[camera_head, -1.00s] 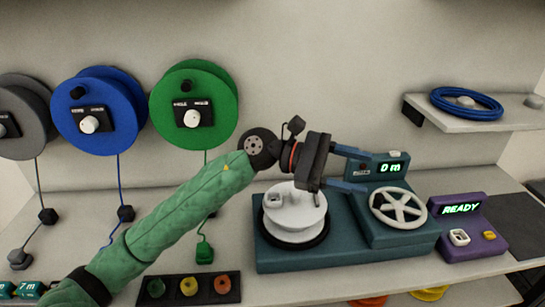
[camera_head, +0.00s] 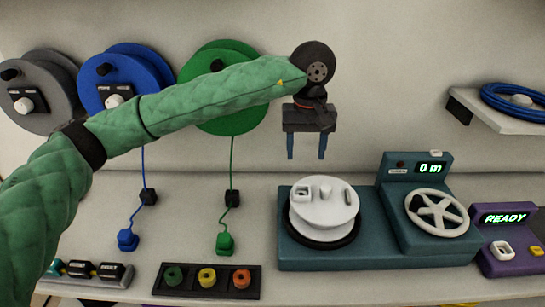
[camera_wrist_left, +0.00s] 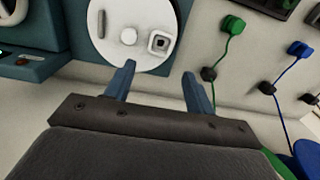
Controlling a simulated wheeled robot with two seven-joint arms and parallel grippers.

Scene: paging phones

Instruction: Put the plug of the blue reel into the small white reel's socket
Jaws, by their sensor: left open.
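The blue reel (camera_head: 90,88) hangs on the wall at left, partly behind my left arm. My left gripper (camera_head: 306,156) is open and empty, fingers down, above the white reel. My right gripper is out of view.
A green reel (camera_head: 225,118) and its green plug (camera_head: 224,243) are beside the blue one. The teal winder (camera_head: 400,250) has a handwheel; a purple READY box (camera_head: 500,240) stands right.

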